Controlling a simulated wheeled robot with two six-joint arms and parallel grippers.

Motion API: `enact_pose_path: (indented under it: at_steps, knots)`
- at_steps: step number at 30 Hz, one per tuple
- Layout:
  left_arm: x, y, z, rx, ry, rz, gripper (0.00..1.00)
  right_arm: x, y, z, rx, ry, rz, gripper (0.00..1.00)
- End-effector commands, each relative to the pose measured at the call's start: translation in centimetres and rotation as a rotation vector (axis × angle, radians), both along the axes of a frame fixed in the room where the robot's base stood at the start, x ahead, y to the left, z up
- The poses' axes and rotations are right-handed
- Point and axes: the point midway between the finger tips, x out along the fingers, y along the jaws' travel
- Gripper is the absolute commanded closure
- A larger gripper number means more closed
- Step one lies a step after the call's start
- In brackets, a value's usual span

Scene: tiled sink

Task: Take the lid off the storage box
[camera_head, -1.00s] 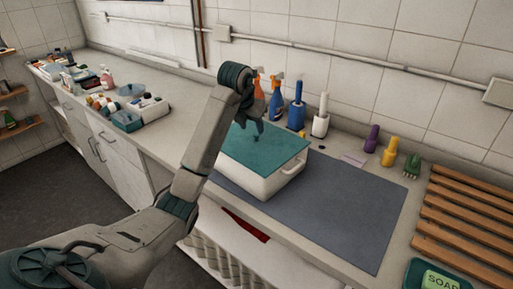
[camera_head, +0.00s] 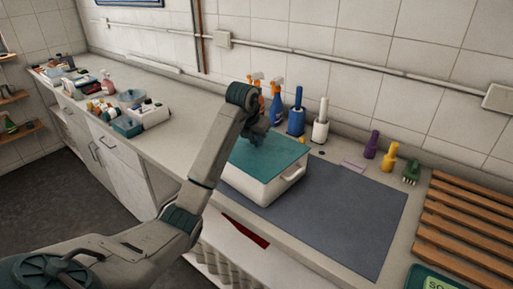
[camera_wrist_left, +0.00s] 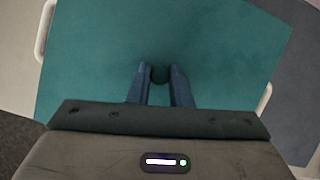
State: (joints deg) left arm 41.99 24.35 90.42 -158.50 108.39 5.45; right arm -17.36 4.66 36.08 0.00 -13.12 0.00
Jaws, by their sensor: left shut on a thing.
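The storage box (camera_head: 277,187) is white with side handles and stands on the grey mat. Its flat teal lid (camera_head: 279,156) lies on top and looks seated on the rim. My left gripper (camera_head: 256,137) is over the lid, pointing down. In the left wrist view, my left gripper (camera_wrist_left: 160,80) is shut on the small dark knob (camera_wrist_left: 160,74) in the middle of the lid (camera_wrist_left: 90,65). The knob is hidden behind the fingers in the head view. My right gripper is not in view.
The grey mat (camera_head: 345,215) is clear to the right of the box. Spray bottles (camera_head: 275,105), a blue bottle (camera_head: 296,117) and a white bottle (camera_head: 320,125) stand close behind it. A wooden rack (camera_head: 465,225) is at the right. Containers crowd the left counter.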

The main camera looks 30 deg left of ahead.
Motion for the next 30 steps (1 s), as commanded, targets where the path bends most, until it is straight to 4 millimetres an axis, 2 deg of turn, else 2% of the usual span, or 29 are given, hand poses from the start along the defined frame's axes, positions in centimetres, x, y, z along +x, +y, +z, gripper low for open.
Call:
enact_pose_path:
  at_steps: [10, 19, 25, 30]
  knots:
    - [0.0, 0.0, 0.6, 0.0, -0.002, 0.0, 1.0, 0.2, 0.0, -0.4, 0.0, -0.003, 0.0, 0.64]
    - [0.0, 0.0, 3.7, 0.0, -0.004, 0.0, 1.0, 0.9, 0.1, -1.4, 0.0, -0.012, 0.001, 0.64]
    - [-3.5, -0.2, 4.4, 0.004, 0.002, 0.0, 1.0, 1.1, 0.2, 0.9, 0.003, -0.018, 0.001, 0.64]
    - [-6.9, -0.5, 4.7, 0.007, 0.002, 0.0, 1.0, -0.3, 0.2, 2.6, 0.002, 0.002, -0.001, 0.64]
